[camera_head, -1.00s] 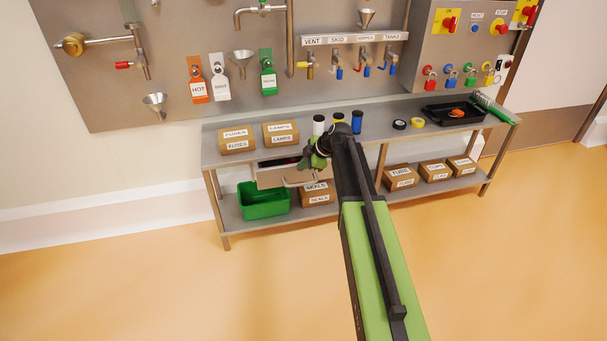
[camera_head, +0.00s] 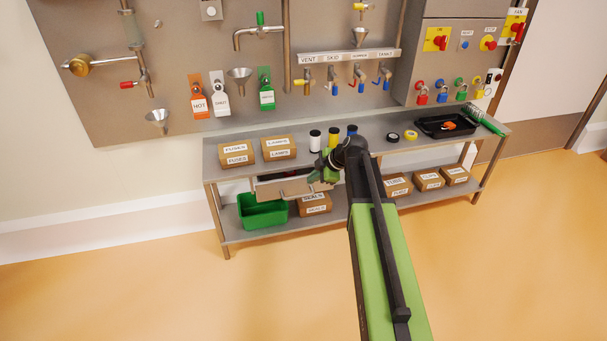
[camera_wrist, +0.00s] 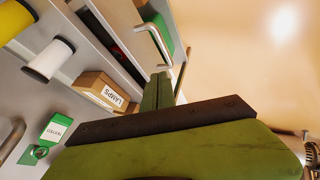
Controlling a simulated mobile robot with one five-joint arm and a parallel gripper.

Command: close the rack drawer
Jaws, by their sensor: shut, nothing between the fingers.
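The rack drawer (camera_head: 285,188) hangs under the left part of the bench top and is partly open, with a dark interior showing above its front. In the wrist view its pale front carries a bent metal handle (camera_wrist: 156,42), with some red inside the drawer behind it. My gripper (camera_head: 322,176) is at the right end of the drawer front, below the bench top edge. In the wrist view its green fingers (camera_wrist: 160,90) are shut and empty, with tips close to the handle. I cannot tell whether they touch the drawer.
A green bin (camera_head: 262,212) and a SEALS box (camera_head: 314,204) sit on the lower shelf below the drawer. FUSES (camera_head: 237,153) and LAMPS (camera_head: 279,148) boxes and several spools stand on the bench top (camera_head: 228,180). The orange floor in front is clear.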

